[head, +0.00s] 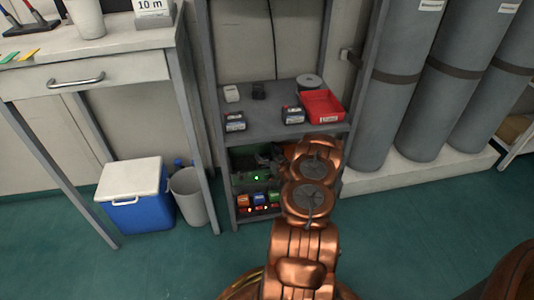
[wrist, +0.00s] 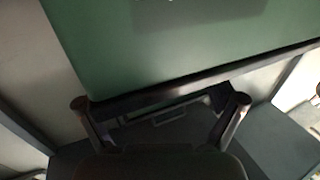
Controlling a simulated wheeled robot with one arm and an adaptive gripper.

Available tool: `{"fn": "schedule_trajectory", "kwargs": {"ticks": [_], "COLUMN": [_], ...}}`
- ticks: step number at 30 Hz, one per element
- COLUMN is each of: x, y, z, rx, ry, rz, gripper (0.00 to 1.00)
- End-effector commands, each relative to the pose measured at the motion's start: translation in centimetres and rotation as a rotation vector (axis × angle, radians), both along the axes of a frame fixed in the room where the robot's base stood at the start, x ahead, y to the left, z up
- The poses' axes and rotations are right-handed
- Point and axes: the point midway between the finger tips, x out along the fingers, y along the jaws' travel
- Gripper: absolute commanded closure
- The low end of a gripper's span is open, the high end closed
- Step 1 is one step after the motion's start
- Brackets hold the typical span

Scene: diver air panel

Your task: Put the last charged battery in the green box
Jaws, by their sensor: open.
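My gripper (wrist: 161,102) is open, with its two fingers apart and nothing visible between them. A large green surface (wrist: 190,40) fills the top of the wrist view, close beyond the fingertips; I cannot tell whether it is the green box. In the head view a dark green thing with a green light (head: 250,178) sits inside the shelf unit, partly hidden by my arm. Below it stand small orange (head: 243,200), blue (head: 259,198) and green (head: 274,197) blocks, possibly batteries, with small lights.
Shelf posts stand close on both sides. A grey bin (head: 190,196) and blue cooler (head: 133,203) stand left, tall cylinders (head: 435,100) right. Floor in front is clear.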

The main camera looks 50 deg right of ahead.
Motion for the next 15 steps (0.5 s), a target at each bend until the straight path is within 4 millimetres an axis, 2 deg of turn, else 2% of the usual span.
{"fn": "schedule_trajectory", "kwargs": {"ticks": [6,15], "x": [-0.2,-6.4], "y": [-0.1,1.5], "z": [1.3,1.4], "rx": [-0.001,0.002], "ry": [-0.001,0.001], "rz": [-0.001,-0.005], "gripper": [0.07,0.07]}}
